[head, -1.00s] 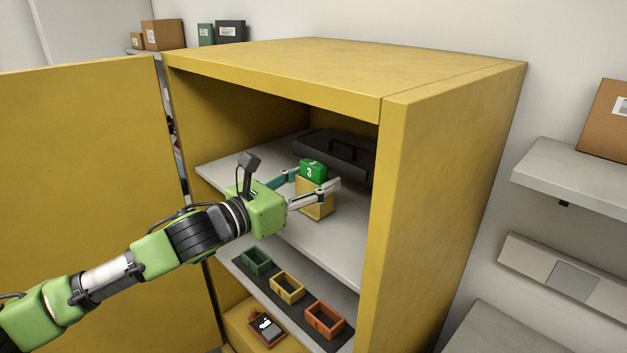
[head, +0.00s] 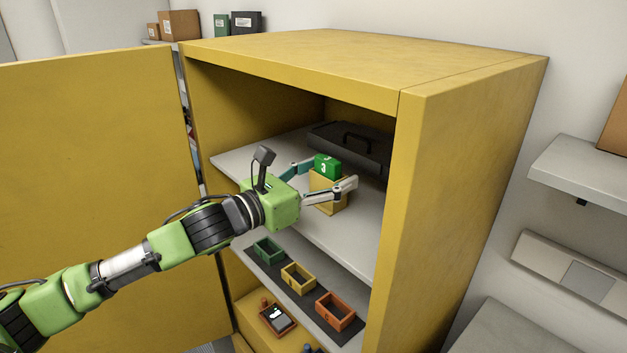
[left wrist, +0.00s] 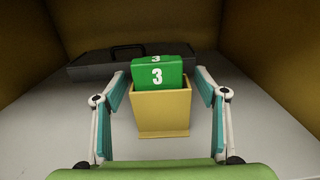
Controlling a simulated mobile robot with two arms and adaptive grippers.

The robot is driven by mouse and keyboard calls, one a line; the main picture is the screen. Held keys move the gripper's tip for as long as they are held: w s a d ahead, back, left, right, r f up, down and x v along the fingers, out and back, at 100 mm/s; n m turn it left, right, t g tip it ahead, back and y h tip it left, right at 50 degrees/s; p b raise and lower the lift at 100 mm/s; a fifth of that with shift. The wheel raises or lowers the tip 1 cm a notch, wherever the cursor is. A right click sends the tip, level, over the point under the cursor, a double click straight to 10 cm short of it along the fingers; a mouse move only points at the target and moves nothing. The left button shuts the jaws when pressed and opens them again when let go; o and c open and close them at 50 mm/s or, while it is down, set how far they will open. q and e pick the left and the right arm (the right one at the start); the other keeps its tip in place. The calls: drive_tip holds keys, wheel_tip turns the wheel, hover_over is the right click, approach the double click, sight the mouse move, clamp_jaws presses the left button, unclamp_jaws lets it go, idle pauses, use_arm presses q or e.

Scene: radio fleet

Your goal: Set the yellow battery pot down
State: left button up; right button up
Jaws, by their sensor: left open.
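The yellow battery pot (head: 330,198) stands upright on the upper grey shelf (head: 345,232) inside the yellow cabinet. A green battery marked 3 (head: 327,165) sticks up out of it. In the left wrist view the pot (left wrist: 162,113) rests on the shelf, with the battery (left wrist: 158,76) in its top. My left gripper (head: 322,182) is open, its fingers on either side of the pot. In the left wrist view the gripper (left wrist: 162,85) shows gaps between both fingers and the pot. My right gripper is not in view.
A black case (head: 352,150) lies behind the pot. Below, a lower shelf bears green (head: 268,250), yellow (head: 298,278) and orange (head: 336,311) open bins. The cabinet's open door (head: 95,190) is at left, its side wall (head: 455,190) at right.

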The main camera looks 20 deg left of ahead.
use_arm(q)
drive_tip(key=b+v, duration=0.5)
drive_tip(key=v, duration=0.7)
